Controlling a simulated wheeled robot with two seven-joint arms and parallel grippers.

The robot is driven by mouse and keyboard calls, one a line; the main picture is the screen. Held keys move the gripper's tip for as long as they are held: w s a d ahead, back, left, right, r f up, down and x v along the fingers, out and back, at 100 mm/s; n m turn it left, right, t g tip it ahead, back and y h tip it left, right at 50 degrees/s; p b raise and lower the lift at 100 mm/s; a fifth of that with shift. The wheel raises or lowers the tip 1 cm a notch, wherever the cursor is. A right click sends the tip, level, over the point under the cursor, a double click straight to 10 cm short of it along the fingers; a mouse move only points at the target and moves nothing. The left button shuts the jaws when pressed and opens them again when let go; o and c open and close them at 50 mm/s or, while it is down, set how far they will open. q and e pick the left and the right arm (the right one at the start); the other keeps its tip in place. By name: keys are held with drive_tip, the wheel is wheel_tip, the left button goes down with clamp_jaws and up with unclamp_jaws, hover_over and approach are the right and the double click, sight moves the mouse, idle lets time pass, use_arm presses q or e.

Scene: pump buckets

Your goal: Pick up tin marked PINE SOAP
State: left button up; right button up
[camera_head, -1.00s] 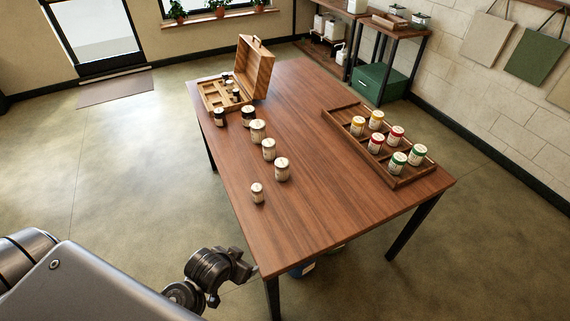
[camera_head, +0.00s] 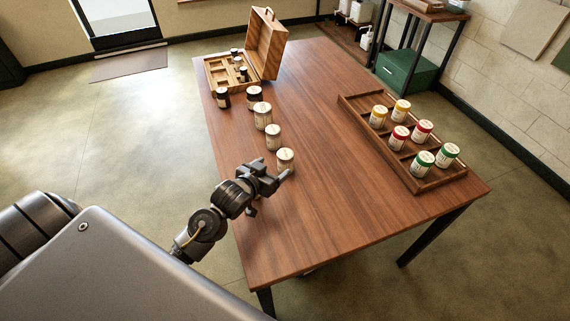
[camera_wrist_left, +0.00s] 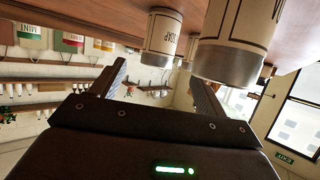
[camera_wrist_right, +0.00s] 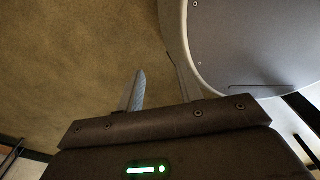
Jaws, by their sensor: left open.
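A row of cream-labelled tins runs along the table's left side: a far one (camera_head: 262,116), a middle one (camera_head: 273,138) and a near one (camera_head: 285,160). Their labels are too small to read in the head view. A smaller tin is now hidden behind my left gripper (camera_head: 272,188). That gripper is open and empty at the table's left edge. The left wrist view, upside down, shows a large close tin (camera_wrist_left: 238,38) and a second tin (camera_wrist_left: 161,38) with partly legible lettering, beyond the fingers. PINE is not readable on either. My right gripper (camera_wrist_right: 155,65) is open and empty over the floor.
A divided wooden tray (camera_head: 437,184) at right holds several tins with yellow, red and green lids. An open wooden case (camera_head: 213,80) with small jars stands at the far left. Two dark jars (camera_head: 222,97) (camera_head: 254,96) stand before it. The table's middle (camera_head: 335,155) is clear.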

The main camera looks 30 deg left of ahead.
sight(281, 161)
use_arm(q)
drive_tip(key=x, duration=0.4)
drive_tip(key=shift+w, duration=0.35)
drive_tip(key=shift+w+f, duration=0.3)
drive_tip(key=shift+w, duration=0.2)
drive_tip(key=shift+w+d+p, duration=0.1)
drive_tip(key=shift+w+p, duration=0.1)
drive_tip(key=shift+p, duration=0.15)
drive_tip(key=p+x, duration=0.1)
drive_tip(key=x, duration=0.3)
drive_tip(key=shift+w+f, duration=0.15)
drive_tip(key=shift+w, duration=0.2)
drive_tip(key=c, duration=1.1)
use_arm(e)
drive_tip(key=shift+w+r, duration=0.55)
drive_tip(key=shift+r, duration=0.35)
